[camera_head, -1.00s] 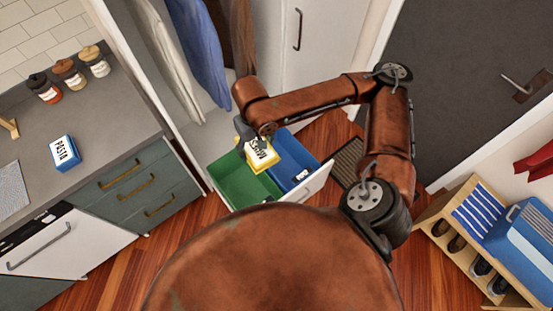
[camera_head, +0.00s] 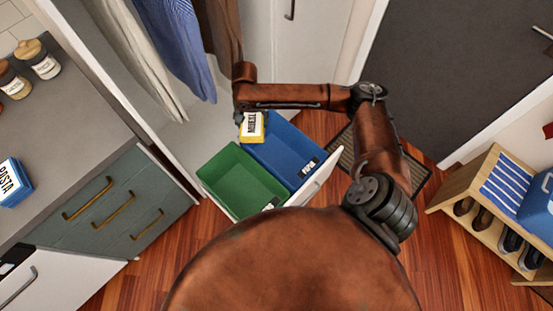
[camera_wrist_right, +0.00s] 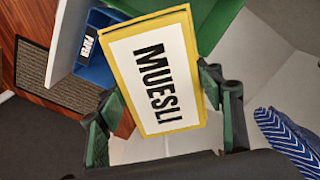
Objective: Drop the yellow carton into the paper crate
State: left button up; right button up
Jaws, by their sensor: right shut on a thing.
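The yellow carton (camera_head: 252,127), with a white panel reading MUESLI, is held in my right gripper (camera_head: 241,117). In the wrist view the carton (camera_wrist_right: 152,70) sits between the two fingers (camera_wrist_right: 165,110). In the head view it shows over the back left corner of the blue crate (camera_head: 285,143). How high it hangs is hard to tell. The blue crate has a small dark label, which seems to read PAPER in the wrist view (camera_wrist_right: 87,48). Its visible inside looks empty. My left gripper is not in view.
A green crate (camera_head: 240,178) stands beside the blue one in the same pull-out drawer, with a white front (camera_head: 318,180). Clothes (camera_head: 178,45) hang behind. A counter with a blue pasta carton (camera_head: 12,183) is at left, a shoe rack (camera_head: 490,205) at right.

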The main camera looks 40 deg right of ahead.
pick_arm(q)
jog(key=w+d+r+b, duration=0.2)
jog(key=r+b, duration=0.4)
jog(key=b, duration=0.2)
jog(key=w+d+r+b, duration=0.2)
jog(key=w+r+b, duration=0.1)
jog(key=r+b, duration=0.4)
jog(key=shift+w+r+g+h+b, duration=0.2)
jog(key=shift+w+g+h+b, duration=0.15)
jog(key=shift+b, duration=0.35)
pick_arm(e)
jog(key=d+f+m, duration=0.2)
jog(key=d+f, duration=0.3)
jog(key=f, duration=0.6)
jog(key=d+f+m, duration=0.2)
jog(key=d+f, duration=0.3)
jog(key=f, duration=0.6)
jog(key=d+f+m, duration=0.1)
jog(key=d+f, duration=0.5)
jog(key=f, duration=0.5)
jog(key=shift+s+m, duration=0.15)
jog(key=shift+m, duration=0.25)
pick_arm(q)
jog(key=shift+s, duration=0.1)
pick_arm(e)
jog(key=shift+r, duration=0.1)
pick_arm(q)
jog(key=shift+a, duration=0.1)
pick_arm(e)
jog(key=o, duration=1.2)
